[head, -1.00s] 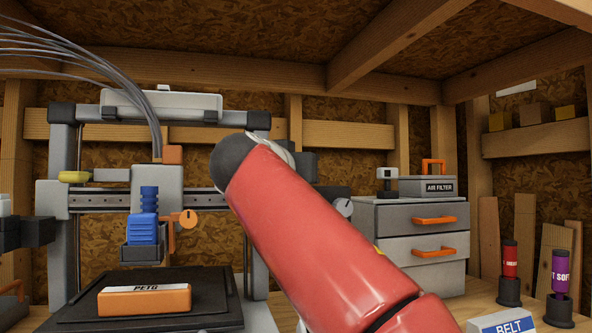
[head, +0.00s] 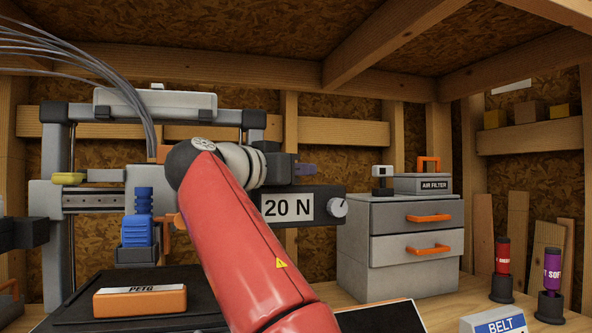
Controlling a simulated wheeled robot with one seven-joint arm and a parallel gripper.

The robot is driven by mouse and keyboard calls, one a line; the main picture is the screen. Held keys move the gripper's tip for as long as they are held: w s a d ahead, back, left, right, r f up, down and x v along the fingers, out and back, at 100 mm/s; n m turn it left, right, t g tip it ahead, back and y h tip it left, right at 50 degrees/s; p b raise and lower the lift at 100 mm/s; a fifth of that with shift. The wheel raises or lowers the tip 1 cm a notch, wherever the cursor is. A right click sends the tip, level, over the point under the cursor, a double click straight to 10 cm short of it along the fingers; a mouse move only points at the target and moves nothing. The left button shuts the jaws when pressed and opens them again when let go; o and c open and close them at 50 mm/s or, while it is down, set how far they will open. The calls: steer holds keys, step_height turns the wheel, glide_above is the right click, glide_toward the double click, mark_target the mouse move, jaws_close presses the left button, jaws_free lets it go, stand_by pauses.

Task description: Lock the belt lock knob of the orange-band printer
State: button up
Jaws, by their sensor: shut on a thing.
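The printer (head: 92,200) stands at left with a blue toolhead part (head: 138,228) over its dark bed. A bit of orange (head: 180,222) shows at my arm's left edge, where my arm covers the rest of the orange knob. A dark box (head: 322,200) reading "20 N" is right of my arm, with a pale round knob (head: 338,207) on its right end. My gripper (head: 298,168) points right, above this box and apart from the pale knob. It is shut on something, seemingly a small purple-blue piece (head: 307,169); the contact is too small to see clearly.
An orange PETG box (head: 140,300) lies on the black bed (head: 65,318). A grey drawer unit (head: 400,240) with an air filter box (head: 422,184) stands right. Red (head: 503,258) and purple (head: 552,270) cylinders stand in holders near the BELT sign (head: 493,325).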

steer(key=shift+f, duration=0.1)
steer(key=o, duration=1)
steer(key=shift+n, duration=0.3)
steer(key=n+t+y, duration=0.1)
steer(key=y, duration=0.1)
steer(key=n+t+y+b, duration=0.1)
steer(key=n+t+y, duration=0.1)
steer(key=y, duration=0.1)
steer(key=shift+w, duration=0.1)
steer(key=n+y, duration=0.1)
steer(key=y, duration=0.1)
steer(key=n+t+y, duration=0.1)
steer(key=n+y, duration=0.1)
steer(key=y, duration=0.1)
steer(key=a+n+y, duration=0.1)
steer(key=n+y, duration=0.1)
steer(key=shift+w+y, duration=0.15)
steer(key=shift+y, duration=0.25)
steer(key=shift+a+n+y, duration=0.15)
steer(key=shift+n+y, duration=0.95)
steer(key=shift+y, duration=0.4)
steer(key=shift+a+n+g+y, duration=0.15)
steer(key=shift+n+g+y, duration=0.35)
steer(key=shift+n+y, duration=0.65)
